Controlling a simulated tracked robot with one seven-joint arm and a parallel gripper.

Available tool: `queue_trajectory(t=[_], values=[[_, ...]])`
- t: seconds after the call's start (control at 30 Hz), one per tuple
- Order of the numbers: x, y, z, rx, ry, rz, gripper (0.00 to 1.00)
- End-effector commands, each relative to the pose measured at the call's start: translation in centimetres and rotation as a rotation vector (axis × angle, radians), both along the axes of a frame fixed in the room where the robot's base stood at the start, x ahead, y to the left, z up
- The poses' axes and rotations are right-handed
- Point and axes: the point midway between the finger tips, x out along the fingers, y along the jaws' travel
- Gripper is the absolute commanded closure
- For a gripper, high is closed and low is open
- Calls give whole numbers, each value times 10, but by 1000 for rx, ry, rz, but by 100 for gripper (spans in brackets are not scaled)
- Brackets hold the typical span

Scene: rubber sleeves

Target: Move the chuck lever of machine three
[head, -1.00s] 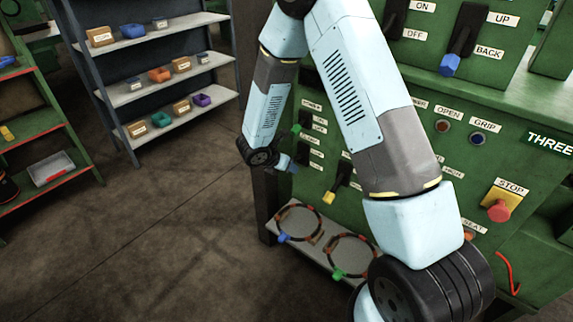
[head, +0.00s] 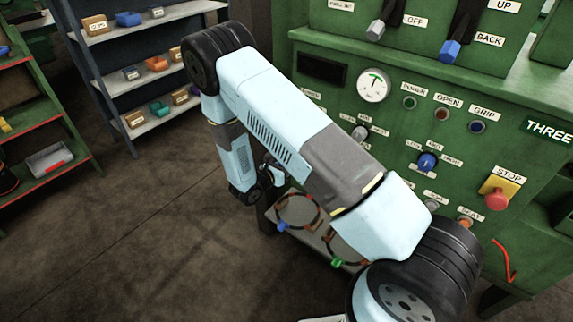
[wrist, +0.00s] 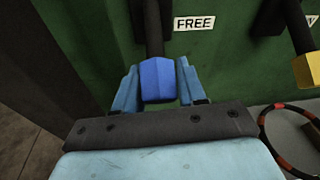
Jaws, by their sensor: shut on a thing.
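A lever with a blue faceted knob (wrist: 158,80) on a dark shaft hangs down the green panel in the wrist view, beside a label reading FREE. I take it for the chuck lever, but no chuck label shows. My gripper (wrist: 157,88) has one light blue finger on each side of the knob and is shut on it. In the head view, my arm hides this knob and most of the gripper. The green machine (head: 315,42) bears the sign THREE (head: 548,131) at the right.
A yellow-knobbed lever (wrist: 308,70) is right of my gripper. Rings (head: 298,211) lie on a low shelf below the panel. Another blue-knobbed lever (head: 450,50), a blue dial (head: 428,162) and the red stop button (head: 497,198) are on the machine. The floor at left is clear.

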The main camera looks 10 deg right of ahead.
Motion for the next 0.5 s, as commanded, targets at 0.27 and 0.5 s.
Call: queue_trajectory(t=[0.27, 0.5], values=[[2, 2, -8, -39, -40, 7, 100], [2, 2, -8, -44, -46, 7, 100]])
